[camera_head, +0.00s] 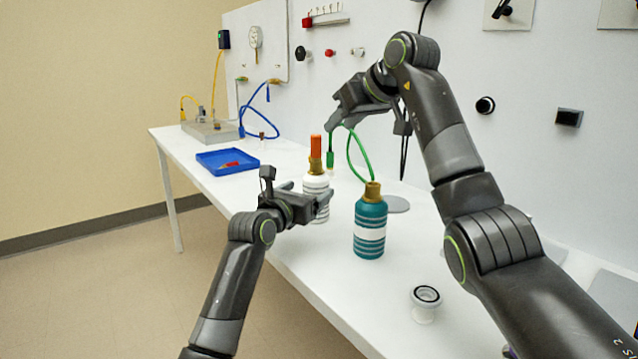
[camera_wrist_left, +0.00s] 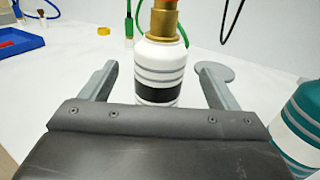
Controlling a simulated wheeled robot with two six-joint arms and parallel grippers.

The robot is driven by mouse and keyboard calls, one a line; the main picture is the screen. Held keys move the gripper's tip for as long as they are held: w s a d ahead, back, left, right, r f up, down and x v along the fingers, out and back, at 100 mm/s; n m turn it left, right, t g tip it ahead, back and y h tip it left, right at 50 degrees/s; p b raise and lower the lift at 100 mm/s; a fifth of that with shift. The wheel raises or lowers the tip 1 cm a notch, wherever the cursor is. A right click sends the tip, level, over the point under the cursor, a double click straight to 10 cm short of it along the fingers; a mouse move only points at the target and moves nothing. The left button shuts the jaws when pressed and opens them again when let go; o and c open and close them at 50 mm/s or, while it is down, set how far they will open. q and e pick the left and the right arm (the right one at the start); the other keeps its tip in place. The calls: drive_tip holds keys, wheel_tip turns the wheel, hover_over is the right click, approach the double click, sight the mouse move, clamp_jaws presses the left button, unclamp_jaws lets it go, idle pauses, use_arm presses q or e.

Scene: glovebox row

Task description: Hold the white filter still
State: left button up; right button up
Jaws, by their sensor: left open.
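The white filter (camera_head: 316,184) is an upright white bottle with grey bands, a dark band, a brass collar and an orange top. It stands on the bench; in the left wrist view (camera_wrist_left: 161,68) its base is hidden behind my gripper body. My left gripper (camera_head: 308,191) is open at the filter's height. Its two fingers (camera_wrist_left: 155,80) lie to either side of the filter, with gaps visible on both sides. My right gripper (camera_head: 372,122) is above and behind the filter, to its right; its fingers look spread, with nothing clearly held.
A teal bottle (camera_head: 370,228) stands close right of the filter. A green hose (camera_head: 358,158) and a black cable hang behind. A blue tray (camera_head: 226,162) lies at the left. A small white cup-like part (camera_head: 425,304) is near the front. Bench between is clear.

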use_arm(q)
drive_tip(key=shift+x, duration=3.35)
drive_tip(key=c, duration=1.2)
